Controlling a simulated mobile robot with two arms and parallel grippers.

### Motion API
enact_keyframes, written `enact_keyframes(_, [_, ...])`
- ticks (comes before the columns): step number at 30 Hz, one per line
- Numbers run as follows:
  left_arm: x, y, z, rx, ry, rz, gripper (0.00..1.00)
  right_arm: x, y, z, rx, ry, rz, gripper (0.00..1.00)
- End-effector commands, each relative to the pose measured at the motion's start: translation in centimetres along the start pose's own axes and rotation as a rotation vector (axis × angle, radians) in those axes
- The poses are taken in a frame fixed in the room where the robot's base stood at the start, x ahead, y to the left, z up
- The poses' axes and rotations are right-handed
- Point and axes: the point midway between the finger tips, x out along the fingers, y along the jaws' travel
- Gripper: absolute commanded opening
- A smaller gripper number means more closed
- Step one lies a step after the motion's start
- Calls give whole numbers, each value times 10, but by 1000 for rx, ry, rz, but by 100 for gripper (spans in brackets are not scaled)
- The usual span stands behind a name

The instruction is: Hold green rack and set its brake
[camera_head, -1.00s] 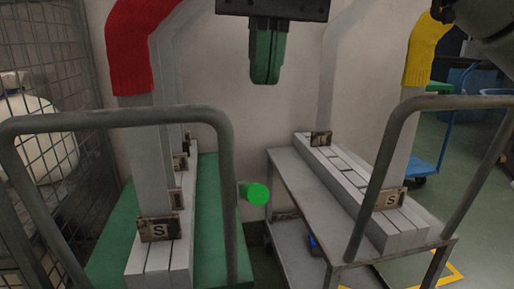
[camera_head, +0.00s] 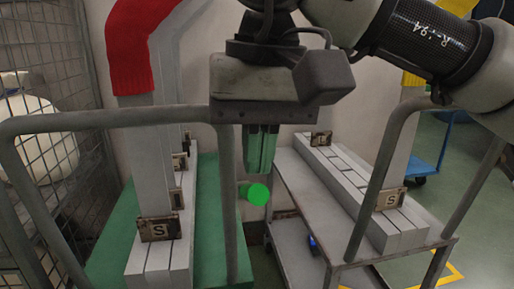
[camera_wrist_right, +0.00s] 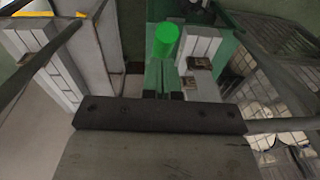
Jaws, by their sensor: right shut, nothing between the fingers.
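The green rack (camera_head: 205,225) stands at the left, with a grey tubular handle (camera_head: 100,119) at its near end. A bright green round knob (camera_head: 258,193) sticks out from the rack's right side; it also shows in the right wrist view (camera_wrist_right: 165,40). I take it for the brake. My right gripper (camera_head: 259,170) points down just above the knob in the head view, its green fingers shut with nothing between them. The same fingers show close below the knob in the right wrist view (camera_wrist_right: 160,72). I cannot tell whether they touch it. My left gripper is out of view.
A grey rack (camera_head: 300,195) stands to the right, with white boards and its own handle (camera_head: 385,165). A narrow gap separates the racks. A red sock (camera_head: 130,45) covers a tall form on the green rack. A wire cage (camera_head: 45,60) stands far left.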

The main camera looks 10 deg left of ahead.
Motion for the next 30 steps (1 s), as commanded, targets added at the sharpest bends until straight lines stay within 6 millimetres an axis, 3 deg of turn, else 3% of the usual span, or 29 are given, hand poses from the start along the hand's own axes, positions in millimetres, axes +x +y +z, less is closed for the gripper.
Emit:
enact_keyframes(8, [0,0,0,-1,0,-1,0,3,1,4,-5,77,6,0])
enact_keyframes(14, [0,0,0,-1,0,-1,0,11,1,14,-22,262,7,0])
enact_keyframes(30, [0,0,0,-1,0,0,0,58,4,45,-48,624,6,0])
